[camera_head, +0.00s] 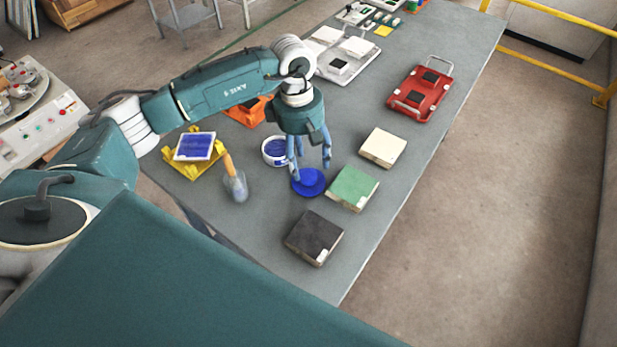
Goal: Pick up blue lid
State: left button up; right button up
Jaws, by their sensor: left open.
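The blue lid (308,183) is a round, flat blue disc lying on the grey table. My left gripper (311,168) is over the lid with its fingers spread and pointing down. One finger overlaps the lid's left side in the view; I cannot tell whether it touches. The other finger is above the lid's right edge. A white tub (272,152) with blue contents stands just left of the gripper, partly hidden by it. My right gripper is not in view.
A green tile stack (354,188) lies close right of the lid, with a cream one (383,147) behind and a dark one (314,238) in front. A trowel (235,185) and a yellow stand (194,168) are left. A red carrier (420,92) lies farther back.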

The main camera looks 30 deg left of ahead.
aim_at(308, 176)
pick_arm(q)
notch_tip(308, 176, down, 4)
jog(key=p, duration=0.2)
jog(key=shift+w+f+p, duration=0.1)
jog(key=shift+f+p, duration=0.05)
jog(key=shift+p, duration=0.25)
jog(key=shift+d+f, duration=0.1)
jog(key=shift+f, duration=0.55)
jog(key=c, duration=0.9)
